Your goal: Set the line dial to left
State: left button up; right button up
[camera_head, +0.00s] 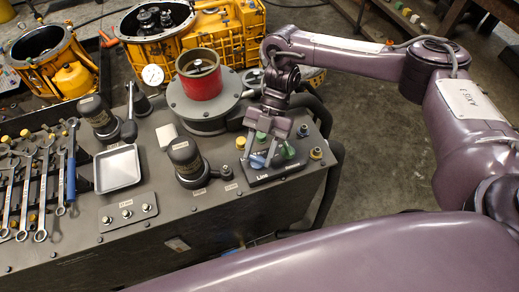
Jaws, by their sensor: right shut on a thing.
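The line dial is a blue knob (257,162) on a small dark control panel (285,172) at the right end of the workbench. The panel has a white "Line" label on its front edge. My right gripper (260,158) reaches down from above and is shut on the blue dial. The fingers partly hide the dial, so I cannot tell exactly which way it points. My left gripper is not in view.
A red cylinder on a grey flange (202,96) stands behind the panel. A black capped canister (187,163) is to the left. A silver tray (118,168) and several wrenches (43,185) lie further left. Yellow transmission housings (160,40) stand at the back. Floor is open at right.

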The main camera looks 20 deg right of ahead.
jog(key=o, duration=1)
jog(key=b+v, duration=0.1)
jog(key=v, duration=0.6)
jog(key=shift+w+d+r, duration=0.2)
jog(key=shift+w+r, duration=0.05)
jog(key=shift+s, duration=0.1)
